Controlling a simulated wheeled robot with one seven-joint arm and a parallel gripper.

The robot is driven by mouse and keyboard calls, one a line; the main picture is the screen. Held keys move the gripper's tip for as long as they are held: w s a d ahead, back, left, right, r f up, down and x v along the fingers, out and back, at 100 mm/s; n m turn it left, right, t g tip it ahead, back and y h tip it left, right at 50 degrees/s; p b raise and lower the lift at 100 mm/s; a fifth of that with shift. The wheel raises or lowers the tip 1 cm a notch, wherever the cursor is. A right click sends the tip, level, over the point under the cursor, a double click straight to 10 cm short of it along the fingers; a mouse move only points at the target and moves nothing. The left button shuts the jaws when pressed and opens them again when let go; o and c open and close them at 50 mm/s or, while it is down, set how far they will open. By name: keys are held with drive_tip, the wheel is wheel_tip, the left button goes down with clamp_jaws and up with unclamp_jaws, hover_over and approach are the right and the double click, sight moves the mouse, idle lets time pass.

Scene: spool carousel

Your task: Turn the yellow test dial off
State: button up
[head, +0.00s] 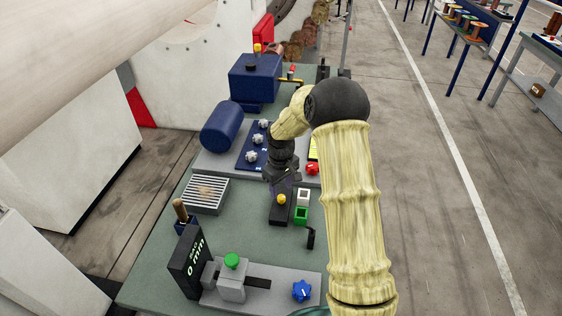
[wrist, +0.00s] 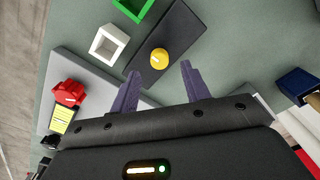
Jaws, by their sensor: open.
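The yellow test dial (wrist: 159,58) is a small round yellow knob with a pale mark on its top. It sits on a dark rectangular plate (wrist: 178,38) on the green bench top. In the head view the dial (head: 281,199) shows just in front of my gripper. My gripper (wrist: 158,82) is open and empty in the wrist view. Its two purple-grey fingers point toward the dial, which lies just beyond the tips and between their lines. The fingers look apart from the dial. In the head view my gripper (head: 284,182) is partly hidden by its own wrist.
White (wrist: 109,45) and green (wrist: 131,8) open boxes stand beside the plate. A red knob (wrist: 67,93) is to the left. In the head view, a grated block (head: 206,195), a blue knob (head: 301,291) and a green-topped fixture (head: 232,280) share the bench.

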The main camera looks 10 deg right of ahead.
sight(281, 197)
wheel_tip(281, 197, up, 13)
drive_tip(key=b, duration=0.1)
drive_tip(key=shift+b, duration=0.4)
drive_tip(key=shift+s, duration=0.1)
drive_tip(key=s+f+m+t, duration=0.2)
drive_tip(key=s+m, duration=0.4)
drive_tip(key=s, duration=1.8)
drive_tip(key=shift+f+t, duration=0.3)
drive_tip(key=shift+f, duration=0.2)
drive_tip(key=shift+s+d, duration=0.1)
drive_tip(key=shift+c, duration=1.2)
